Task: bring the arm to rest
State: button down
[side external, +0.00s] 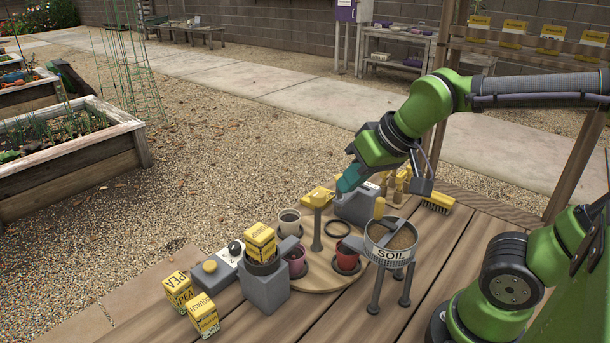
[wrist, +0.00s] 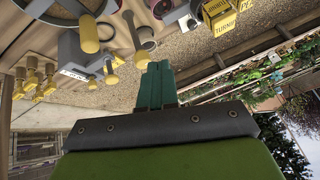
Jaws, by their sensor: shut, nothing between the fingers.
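My gripper (side external: 347,184) is at the end of the green arm, above the back of the round wooden board on the table. Its teal fingers point down and to the left in the side view, close to a grey box (side external: 354,208). I cannot tell how much gap lies between fingers and box. In the wrist view the fingers of my gripper (wrist: 156,72) are together with nothing held.
A soil sieve (side external: 390,240) stands on grey legs at the board's right. Pots, including a red pot (side external: 347,256), sit around a post (side external: 317,222). Seed boxes (side external: 178,288) stand front left. A brush (side external: 438,202) lies behind. Bare planks (side external: 440,250) lie right.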

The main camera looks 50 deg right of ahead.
jog(key=s, duration=0.2)
jog(key=s+y, duration=0.1)
jog(key=s, duration=0.1)
jog(key=shift+a+f+m, duration=0.1)
jog(key=shift+a+m, duration=0.3)
